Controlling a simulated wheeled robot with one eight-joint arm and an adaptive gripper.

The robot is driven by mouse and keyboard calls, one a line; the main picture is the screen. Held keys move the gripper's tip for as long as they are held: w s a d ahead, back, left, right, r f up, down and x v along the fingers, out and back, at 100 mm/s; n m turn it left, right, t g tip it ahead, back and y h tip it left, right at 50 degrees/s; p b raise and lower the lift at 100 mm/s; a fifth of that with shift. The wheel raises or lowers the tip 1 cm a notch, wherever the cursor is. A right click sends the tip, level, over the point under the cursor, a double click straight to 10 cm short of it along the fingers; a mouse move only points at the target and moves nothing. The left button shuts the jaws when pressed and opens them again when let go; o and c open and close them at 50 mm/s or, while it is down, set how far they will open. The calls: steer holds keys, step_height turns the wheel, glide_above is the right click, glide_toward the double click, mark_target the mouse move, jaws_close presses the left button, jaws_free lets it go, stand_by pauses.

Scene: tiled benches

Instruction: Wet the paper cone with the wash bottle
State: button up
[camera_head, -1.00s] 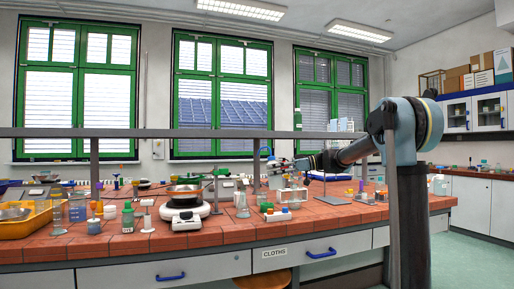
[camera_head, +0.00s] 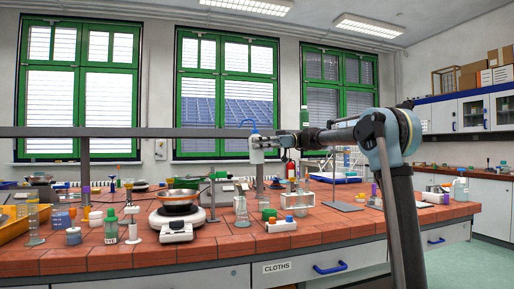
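My gripper (camera_head: 270,142) is at the end of my arm, which reaches in from the right, above the middle of the bench. It appears shut on a pale wash bottle (camera_head: 256,152) with a blue curved spout at its top left. The bottle is roughly upright and held above the bench; its outline is small against the window. I cannot make out the paper cone clearly. A stand with a green clamp (camera_head: 185,183) is to the left of the bottle, behind a metal pan (camera_head: 177,197).
A flask (camera_head: 241,211), a rack of glassware (camera_head: 297,200) and a green-capped bottle (camera_head: 111,227) stand along the front. A grey shelf rail (camera_head: 120,132) crosses the back. The red-tiled bench (camera_head: 330,236) is bare at front right.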

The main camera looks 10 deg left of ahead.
steer(key=shift+w+d, duration=0.15)
steer(key=shift+w, duration=0.15)
steer(key=m+t+y, duration=0.1)
steer(key=t, duration=0.1)
steer(key=r+m+t+y, duration=0.1)
steer(key=m+t, duration=0.1)
steer(key=t, duration=0.1)
steer(key=shift+s+r+m+y, duration=0.1)
steer(key=shift+r+m+y, duration=0.05)
steer(key=shift+m+y, duration=0.2)
steer(key=shift+d+r+m+t+y, duration=0.1)
steer(key=shift+r+m+t+y, duration=0.1)
steer(key=shift+m+t, duration=0.45)
steer(key=shift+r+m+t+y, duration=0.15)
steer(key=shift+m+t, duration=0.05)
steer(key=shift+t, duration=0.75)
